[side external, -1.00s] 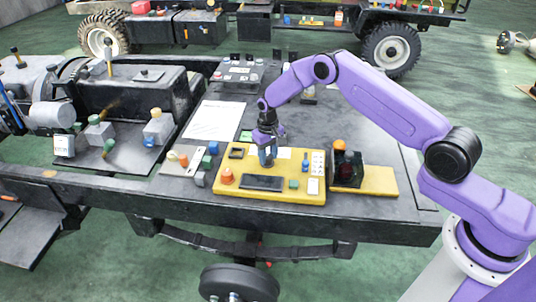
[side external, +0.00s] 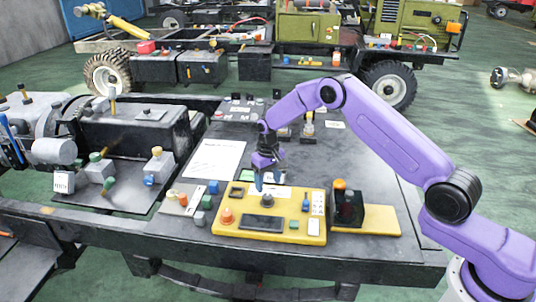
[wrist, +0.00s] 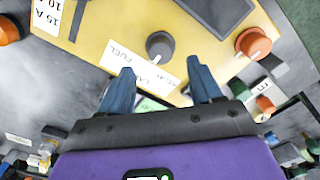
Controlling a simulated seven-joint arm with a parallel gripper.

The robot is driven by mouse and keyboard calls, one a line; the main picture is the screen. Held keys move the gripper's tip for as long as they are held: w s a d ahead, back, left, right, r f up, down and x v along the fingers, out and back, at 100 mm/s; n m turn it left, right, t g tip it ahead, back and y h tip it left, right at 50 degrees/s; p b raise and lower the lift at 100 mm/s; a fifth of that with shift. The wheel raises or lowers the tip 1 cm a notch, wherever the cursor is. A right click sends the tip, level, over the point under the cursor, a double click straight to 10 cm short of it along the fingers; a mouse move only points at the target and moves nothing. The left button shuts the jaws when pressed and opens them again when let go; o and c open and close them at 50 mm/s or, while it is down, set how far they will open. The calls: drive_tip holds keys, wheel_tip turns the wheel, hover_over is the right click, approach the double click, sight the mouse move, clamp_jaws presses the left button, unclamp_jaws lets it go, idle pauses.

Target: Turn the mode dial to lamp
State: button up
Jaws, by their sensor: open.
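The yellow panel (side external: 229,225) lies on the dark chassis deck. In the wrist view the dark grey round dial (wrist: 160,46) stands on this panel (wrist: 110,30), beside a white label strip (wrist: 138,66). The strip reads FUEL, part of a word starting LA, and a partly hidden word like RELAY. I cannot tell which word the dial points at. My gripper (wrist: 162,86) is open and empty, its two blue fingers apart and clear of the dial. In the side view my gripper (side external: 268,180) hangs above the panel's far edge.
The panel also carries an orange knob (side external: 227,216), a dark screen (side external: 261,223) and a green button (side external: 294,225). A dark box with an orange top (side external: 347,206) stands to the right. A white sheet (side external: 214,159) lies on the deck to the left.

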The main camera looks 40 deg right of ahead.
sight(268, 197)
wheel_tip(268, 197, up, 11)
drive_tip(key=shift+r, duration=0.15)
drive_tip(key=shift+a, duration=0.1)
idle(0.3)
drive_tip(key=s+a+r+n, duration=0.3)
drive_tip(key=s+a+r, duration=0.15)
drive_tip(key=s, duration=0.55)
drive_tip(key=s+a+r+n, duration=0.3)
drive_tip(key=s+a+r, duration=0.15)
drive_tip(key=s, duration=0.55)
drive_tip(key=s+d+n, duration=0.3)
drive_tip(key=s+d, duration=0.2)
drive_tip(key=s, duration=0.7)
drive_tip(key=s+d+n, duration=0.3)
drive_tip(key=s+d, duration=0.1)
drive_tip(key=s, duration=0.9)
drive_tip(key=shift+s+d+r+n, duration=0.2)
drive_tip(key=shift+d+r+n, duration=0.05)
drive_tip(key=shift+d+n, duration=0.1)
